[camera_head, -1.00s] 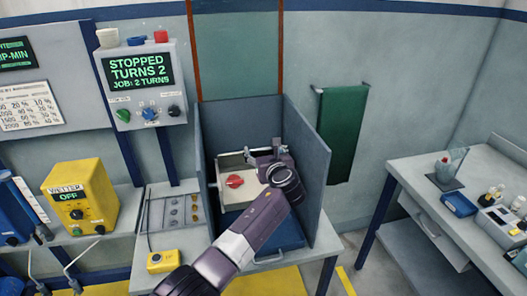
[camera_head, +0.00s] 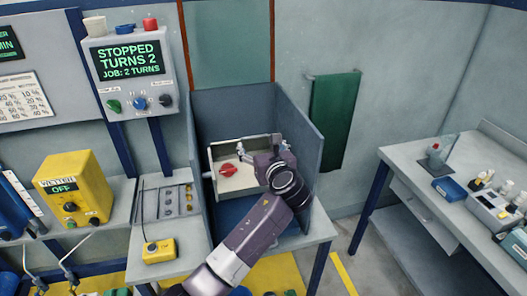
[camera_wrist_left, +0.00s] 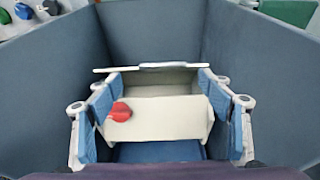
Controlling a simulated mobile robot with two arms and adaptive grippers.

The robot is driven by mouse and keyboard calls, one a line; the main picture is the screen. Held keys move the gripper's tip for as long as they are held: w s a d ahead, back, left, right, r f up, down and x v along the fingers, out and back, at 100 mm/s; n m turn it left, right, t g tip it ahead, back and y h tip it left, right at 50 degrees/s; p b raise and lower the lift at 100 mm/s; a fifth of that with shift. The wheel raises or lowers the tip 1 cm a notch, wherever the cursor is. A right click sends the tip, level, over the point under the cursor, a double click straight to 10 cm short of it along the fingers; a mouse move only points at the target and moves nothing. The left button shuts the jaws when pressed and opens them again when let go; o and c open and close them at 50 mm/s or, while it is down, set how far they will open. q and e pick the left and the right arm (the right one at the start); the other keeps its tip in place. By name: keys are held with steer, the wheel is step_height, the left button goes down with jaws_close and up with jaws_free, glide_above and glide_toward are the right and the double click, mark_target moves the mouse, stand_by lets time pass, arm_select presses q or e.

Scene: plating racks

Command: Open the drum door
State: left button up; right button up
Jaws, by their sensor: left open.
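The drum unit is a cream box (camera_head: 236,184) with a red knob (camera_head: 229,171) on its face, standing inside a grey three-sided enclosure (camera_head: 303,146). In the left wrist view the cream panel (camera_wrist_left: 165,118) and red knob (camera_wrist_left: 121,111) lie between my fingers, with a thin pale plate edge and a bar (camera_wrist_left: 175,66) beyond them. My left gripper (camera_head: 257,153) is open at the right part of the box. In the wrist view its blue-padded fingers (camera_wrist_left: 159,80) stand wide apart at both sides of the panel; contact is unclear. My arm hides the box's lower right. My right gripper is not in view.
The enclosure walls rise close on both sides of my left gripper. A control box (camera_head: 129,68) reads "STOPPED TURNS 2". A yellow wetter (camera_head: 75,188) reads OFF. A yellow pendant (camera_head: 159,250) sits on the bench at left. A side table (camera_head: 420,170) stands right.

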arm_select(q)
steer(key=shift+v, duration=2.2)
